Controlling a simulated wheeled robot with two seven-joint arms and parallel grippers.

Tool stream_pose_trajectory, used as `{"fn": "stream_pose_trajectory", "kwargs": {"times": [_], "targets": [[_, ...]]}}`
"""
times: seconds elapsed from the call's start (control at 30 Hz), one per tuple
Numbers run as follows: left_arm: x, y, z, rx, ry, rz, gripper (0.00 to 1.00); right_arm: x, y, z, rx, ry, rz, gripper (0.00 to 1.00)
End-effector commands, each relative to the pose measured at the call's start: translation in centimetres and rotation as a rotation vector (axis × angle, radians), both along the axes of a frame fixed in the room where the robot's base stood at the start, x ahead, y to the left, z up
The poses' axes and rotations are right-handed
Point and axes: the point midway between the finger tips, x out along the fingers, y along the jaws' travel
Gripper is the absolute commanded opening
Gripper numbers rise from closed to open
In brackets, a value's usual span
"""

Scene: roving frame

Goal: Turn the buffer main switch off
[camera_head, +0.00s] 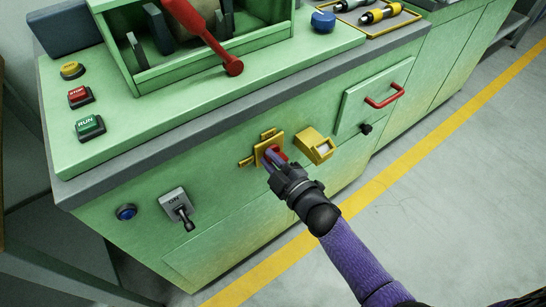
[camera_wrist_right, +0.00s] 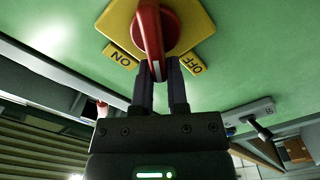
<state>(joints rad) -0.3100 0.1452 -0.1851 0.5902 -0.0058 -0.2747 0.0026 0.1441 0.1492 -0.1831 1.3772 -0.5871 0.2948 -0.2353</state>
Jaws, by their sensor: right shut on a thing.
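The main switch is a red rotary handle on a square yellow plate (camera_head: 262,147) on the green cabinet's front. In the right wrist view the red handle (camera_wrist_right: 150,30) has a white line at its end. That end points between the yellow ON label (camera_wrist_right: 122,57) and the yellow OFF label (camera_wrist_right: 194,65). My right gripper (camera_wrist_right: 159,70) is shut on the handle's end, one finger on each side. In the head view my right gripper (camera_head: 273,163) reaches the switch from the front and hides most of the handle. My left gripper is not in view.
A yellow box (camera_head: 315,146) sits just right of the switch. A grey toggle switch (camera_head: 177,206) and a blue button (camera_head: 126,212) are to the left. A drawer with a red handle (camera_head: 384,96) is to the right. The floor in front is clear.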

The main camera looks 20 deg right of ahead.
Motion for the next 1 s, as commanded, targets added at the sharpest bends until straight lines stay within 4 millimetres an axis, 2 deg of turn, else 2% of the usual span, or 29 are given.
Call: {"fn": "stream_pose_trajectory", "kwargs": {"times": [0.5,1.0], "targets": [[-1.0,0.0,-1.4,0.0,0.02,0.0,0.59,-0.2,0.4,-1.5,-0.411,-0.142,-0.002,0.0],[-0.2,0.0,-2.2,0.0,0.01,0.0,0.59,-0.2,0.4,-1.9,-0.587,-0.206,-0.002,0.0]]}}
